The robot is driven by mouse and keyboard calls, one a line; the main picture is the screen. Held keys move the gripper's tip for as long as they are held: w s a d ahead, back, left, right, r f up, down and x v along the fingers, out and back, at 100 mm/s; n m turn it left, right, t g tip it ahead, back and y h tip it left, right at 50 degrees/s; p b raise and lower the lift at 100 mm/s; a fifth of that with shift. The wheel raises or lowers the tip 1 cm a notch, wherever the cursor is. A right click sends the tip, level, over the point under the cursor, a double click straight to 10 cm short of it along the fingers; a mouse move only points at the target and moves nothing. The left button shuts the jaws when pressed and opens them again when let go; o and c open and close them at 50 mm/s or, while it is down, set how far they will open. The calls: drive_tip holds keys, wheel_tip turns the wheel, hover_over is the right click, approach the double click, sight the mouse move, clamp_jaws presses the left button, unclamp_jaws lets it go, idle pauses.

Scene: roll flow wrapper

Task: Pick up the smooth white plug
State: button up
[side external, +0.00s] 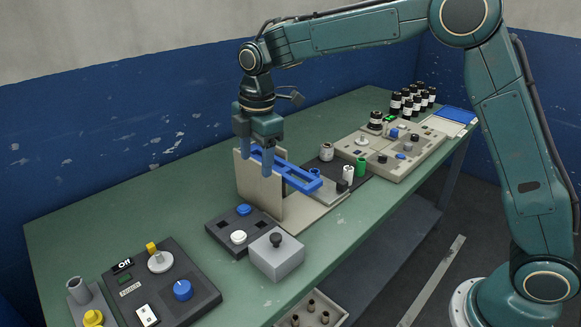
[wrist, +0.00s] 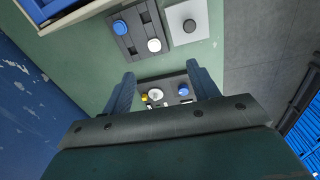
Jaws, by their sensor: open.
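A round white plug (side external: 238,237) sits in a dark tray (side external: 217,236), with a blue plug (side external: 244,210) in the same tray. In the wrist view the white plug (wrist: 154,45) lies beyond my fingertips, with the blue plug (wrist: 120,27) to its upper left. Its surface looks smooth, though it is small in both views. My gripper (side external: 257,166) points down by the upright beige panel, above and behind the tray in the side view. In the wrist view my gripper (wrist: 161,78) is open, with its fingers wide apart and nothing between them.
The beige panel (side external: 246,185) and blue frame (side external: 288,170) stand close to my gripper. A grey box with a black knob (side external: 276,254) sits beside the tray. A dark control panel (side external: 205,292) is at the near left. Cylinders and bottles stand farther right. Green table shows between them.

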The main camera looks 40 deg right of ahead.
drive_tip(key=w+a+f+n+g, duration=0.1)
drive_tip(key=w+a+f+n, duration=0.35)
drive_tip(key=f, duration=0.35)
hover_over(237, 236)
drive_tip(key=shift+m, duration=0.25)
drive_tip(key=shift+d+f, duration=0.1)
drive_tip(key=shift+f, duration=4.4)
drive_tip(key=shift+f, duration=0.1)
drive_tip(key=shift+f, duration=2.5)
drive_tip(key=c, duration=1.1)
